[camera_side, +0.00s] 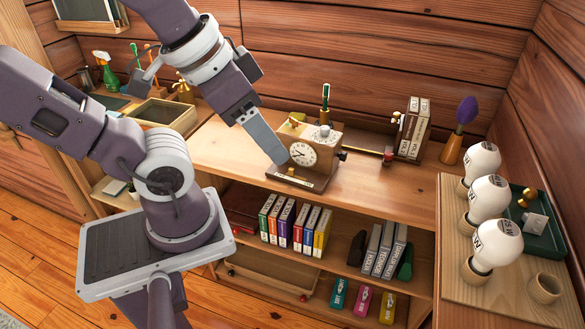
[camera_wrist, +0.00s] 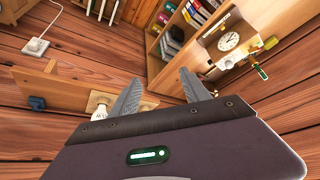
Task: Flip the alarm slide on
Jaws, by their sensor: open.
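A wooden alarm clock (camera_side: 304,154) with a round white dial stands on the desk, its front facing the camera. It has a small plate along its base, fittings on top and a dark knob on its right side. I cannot tell which part is the alarm slide. My gripper (camera_side: 278,155) reaches down from the upper left, its finger overlapping the clock's left edge in the picture; contact cannot be told. In the wrist view the clock (camera_wrist: 229,41) is at upper right, apart from my gripper's two spread fingers (camera_wrist: 160,74), with nothing between them.
Books (camera_side: 414,128) and a purple-topped vase (camera_side: 460,130) stand right of the clock. A wooden tray (camera_side: 160,114) is at left. White bulbs (camera_side: 490,195) stand on the right-hand board. Shelves with coloured boxes (camera_side: 296,226) lie below. The desk right of the clock is partly clear.

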